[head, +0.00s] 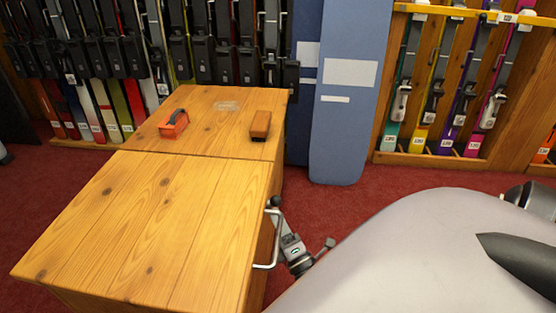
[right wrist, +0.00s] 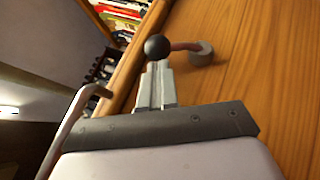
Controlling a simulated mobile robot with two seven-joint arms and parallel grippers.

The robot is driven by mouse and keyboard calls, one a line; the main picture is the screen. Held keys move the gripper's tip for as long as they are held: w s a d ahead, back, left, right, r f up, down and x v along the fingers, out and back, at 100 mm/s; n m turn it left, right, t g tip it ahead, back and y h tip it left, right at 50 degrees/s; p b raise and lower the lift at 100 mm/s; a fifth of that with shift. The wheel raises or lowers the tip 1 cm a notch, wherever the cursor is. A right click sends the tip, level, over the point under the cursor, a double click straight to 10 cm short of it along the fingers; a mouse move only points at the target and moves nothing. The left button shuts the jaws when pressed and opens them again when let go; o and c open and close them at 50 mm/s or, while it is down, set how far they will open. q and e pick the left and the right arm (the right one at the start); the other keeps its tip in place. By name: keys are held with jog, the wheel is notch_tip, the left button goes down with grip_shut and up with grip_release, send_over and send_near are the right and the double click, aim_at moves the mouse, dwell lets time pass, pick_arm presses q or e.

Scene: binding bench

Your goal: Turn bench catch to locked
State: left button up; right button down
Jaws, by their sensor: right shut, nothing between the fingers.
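The bench catch shows in the right wrist view as a short reddish lever with a black ball knob (right wrist: 157,48) and a round grey hub (right wrist: 201,53) on the bench's wooden side. The lever runs from the hub leftward to the knob. In the head view only the dark knob (head: 275,202) shows clearly, at the bench's right side. My right gripper (right wrist: 155,72) is shut and empty, its fingertips right at the knob; I cannot tell whether they touch. It also shows in the head view (head: 283,225). No lock marking is readable. My left gripper is not in view.
A metal bar handle (head: 276,240) sticks out from the bench side, close beside my right gripper. On the bench top (head: 150,220) are an orange tool (head: 174,123) and a brown block (head: 260,124). Blue panels (head: 345,110) and ski racks (head: 440,150) stand behind.

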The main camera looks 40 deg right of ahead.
jog(key=r+m+g+p, duration=0.1)
jog(key=p, duration=0.2)
jog(key=shift+d+r, duration=0.1)
jog(key=shift+r, duration=0.1)
jog(key=shift+w+d+r+m+g+p, duration=0.15)
jog(key=shift+r+m+g+p, duration=0.2)
jog(key=shift+p, duration=0.75)
jog(key=shift+w+d+m+g+p, duration=0.15)
jog(key=shift+m+g+p, duration=0.1)
jog(key=shift+p, duration=0.3)
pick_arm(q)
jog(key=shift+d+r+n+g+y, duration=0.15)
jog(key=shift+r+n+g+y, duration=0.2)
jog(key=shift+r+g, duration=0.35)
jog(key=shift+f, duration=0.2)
